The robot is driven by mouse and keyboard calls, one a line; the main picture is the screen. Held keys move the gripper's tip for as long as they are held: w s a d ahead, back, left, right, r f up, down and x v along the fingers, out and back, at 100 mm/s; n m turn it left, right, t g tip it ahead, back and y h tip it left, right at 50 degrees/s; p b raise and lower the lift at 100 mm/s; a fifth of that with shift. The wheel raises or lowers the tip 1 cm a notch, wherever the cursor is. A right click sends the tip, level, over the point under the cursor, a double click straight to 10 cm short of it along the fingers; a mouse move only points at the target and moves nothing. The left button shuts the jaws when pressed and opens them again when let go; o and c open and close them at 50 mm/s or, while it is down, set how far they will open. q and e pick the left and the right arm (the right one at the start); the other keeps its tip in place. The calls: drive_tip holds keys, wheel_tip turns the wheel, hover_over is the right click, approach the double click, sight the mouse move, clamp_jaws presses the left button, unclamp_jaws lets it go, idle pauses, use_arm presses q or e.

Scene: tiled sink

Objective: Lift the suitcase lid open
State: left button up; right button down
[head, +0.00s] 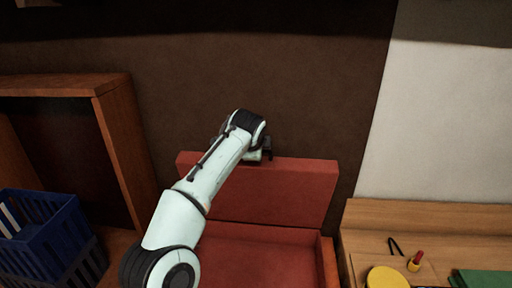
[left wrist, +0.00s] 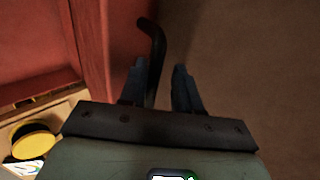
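The red suitcase stands open in the head view. Its lid (head: 293,190) is raised roughly upright, and its base (head: 270,258) lies below in front. My left arm crosses the lid's left part, and my left gripper (head: 262,153) is at the lid's top edge, mostly hidden by its own wrist. In the left wrist view the fingers of my left gripper (left wrist: 160,78) are apart. A dark bent handle (left wrist: 155,45) runs between them, nearer the left finger. The red lid (left wrist: 95,45) shows on the left there. My right gripper is in neither view.
A wooden shelf (head: 115,110) and a blue crate (head: 42,235) stand at the left. A wooden table (head: 440,215) at the right holds a yellow round item (head: 385,278), a small red-tipped item and a green item. A brown wall is close behind the lid.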

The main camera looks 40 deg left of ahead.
use_arm(q)
drive_tip(key=v, duration=0.8)
drive_tip(key=shift+s, duration=0.2)
idle(0.4)
drive_tip(key=shift+r, duration=0.1)
idle(0.4)
